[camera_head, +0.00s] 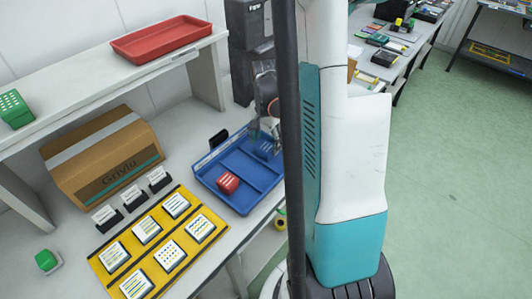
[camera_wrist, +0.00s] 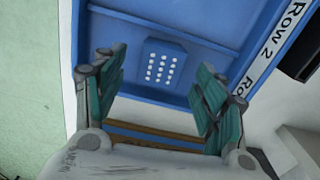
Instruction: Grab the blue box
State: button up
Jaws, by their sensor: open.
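The blue box (camera_head: 264,148) lies in the right part of the blue tray (camera_head: 208,166), close under my gripper (camera_head: 266,128) in the head view. My gripper partly covers it there. In the wrist view the blue box (camera_wrist: 165,66) shows a face with several white dots. It lies ahead, in the gap between the two teal fingers of my gripper (camera_wrist: 160,70). The fingers are spread open with nothing between them at their near part. I cannot tell how far the fingertips are above the box.
A red box (camera_head: 228,183) lies in the tray's left part. A yellow board (camera_head: 151,242) with several patterned tiles, a cardboard box (camera_head: 104,162) and a green block (camera_head: 46,260) stand on the table. A red tray (camera_head: 161,38) sits on the shelf above. The tray's rim and dividers surround the blue box.

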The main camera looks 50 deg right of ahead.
aim_at(266, 147)
notch_tip(266, 147, down, 4)
jog(key=shift+r+b, duration=0.1)
jog(key=shift+b, duration=0.5)
jog(key=c, duration=1.2)
jog(key=shift+r, duration=0.2)
